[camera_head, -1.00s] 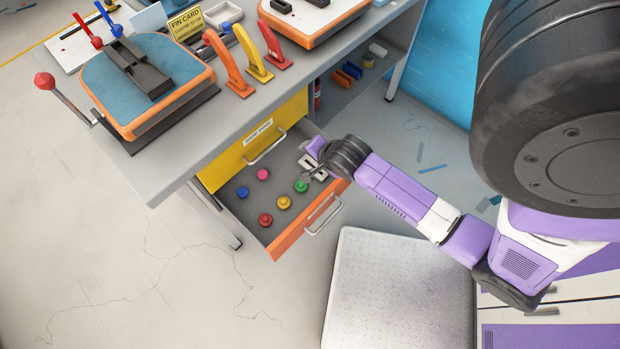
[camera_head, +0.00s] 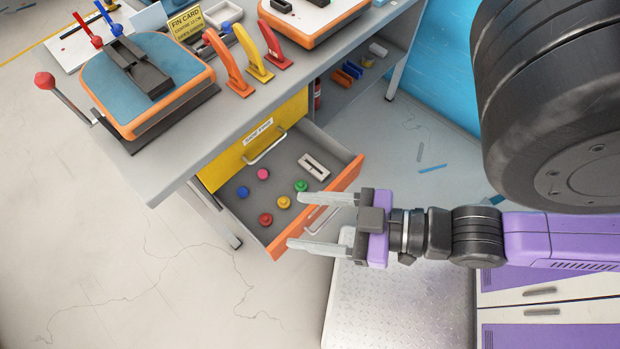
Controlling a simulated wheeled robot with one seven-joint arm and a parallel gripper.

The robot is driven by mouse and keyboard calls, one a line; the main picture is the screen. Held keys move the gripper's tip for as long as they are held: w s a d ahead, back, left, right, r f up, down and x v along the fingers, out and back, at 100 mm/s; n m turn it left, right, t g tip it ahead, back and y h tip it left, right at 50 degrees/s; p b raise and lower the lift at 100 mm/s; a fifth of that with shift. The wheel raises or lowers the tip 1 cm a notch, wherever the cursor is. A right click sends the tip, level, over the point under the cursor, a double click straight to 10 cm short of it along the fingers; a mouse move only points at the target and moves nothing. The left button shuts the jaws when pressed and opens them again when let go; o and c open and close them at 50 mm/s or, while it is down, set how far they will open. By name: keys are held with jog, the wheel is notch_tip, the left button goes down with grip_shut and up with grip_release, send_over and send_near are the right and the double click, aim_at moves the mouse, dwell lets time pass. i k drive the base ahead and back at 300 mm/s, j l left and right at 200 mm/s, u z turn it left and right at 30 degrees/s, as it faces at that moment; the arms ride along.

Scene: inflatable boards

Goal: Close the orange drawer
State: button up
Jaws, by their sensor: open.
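The orange drawer (camera_head: 345,178) is pulled out from under the grey workbench, below the yellow drawer (camera_head: 236,158). Inside it lie several small round coloured pieces (camera_head: 283,202) and a pale slotted block (camera_head: 314,166). My gripper (camera_head: 312,222) is open and empty, outside the drawer's front. Its two pale fingers point left, one above the other in the picture. They overlap the drawer front and partly hide its handle (camera_head: 318,219). I cannot tell whether they touch it.
The workbench top (camera_head: 200,132) carries a blue-topped fixture (camera_head: 185,77), upright orange, yellow and red levers, and a yellow sign. A silver textured platform (camera_head: 395,310) stands below my gripper. Open floor (camera_head: 130,270) lies to the left.

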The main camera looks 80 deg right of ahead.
aim_at(282, 165)
jog(key=k+l, duration=0.35)
jog(key=k, duration=0.2)
jog(key=k+l, duration=0.35)
jog(key=k, duration=0.2)
jog(key=j+u, duration=0.6)
jog(key=j, duration=0.2)
